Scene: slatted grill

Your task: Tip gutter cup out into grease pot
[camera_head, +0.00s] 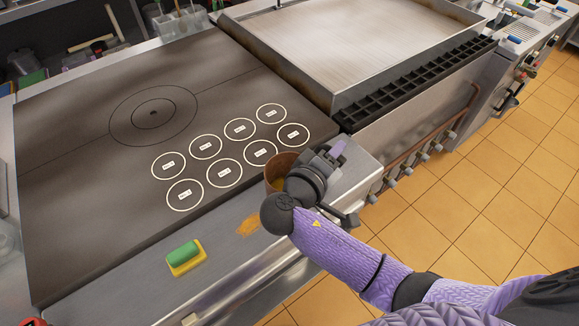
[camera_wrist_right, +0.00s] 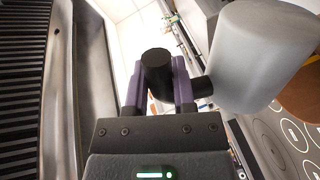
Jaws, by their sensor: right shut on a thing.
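My right gripper (camera_head: 336,152) is over the front steel ledge, just right of a brown pot (camera_head: 274,181), which I take as the grease pot. In the right wrist view its purple fingers (camera_wrist_right: 158,85) are shut on a black handle (camera_wrist_right: 157,68). The handle joins a grey cup (camera_wrist_right: 258,58), the gutter cup, at the right of the fingers. The cup's inside does not show, and my wrist hides the cup in the head view. Part of the brown pot (camera_wrist_right: 302,95) shows beyond the cup in the wrist view. My left gripper is not in view.
A dark hotplate with several white circles (camera_head: 205,147) lies left of the pot. A raised griddle (camera_head: 350,45) with a slatted black grate (camera_head: 420,82) stands behind. A green and yellow sponge (camera_head: 184,256) and an orange-brown smear (camera_head: 248,226) are on the front ledge.

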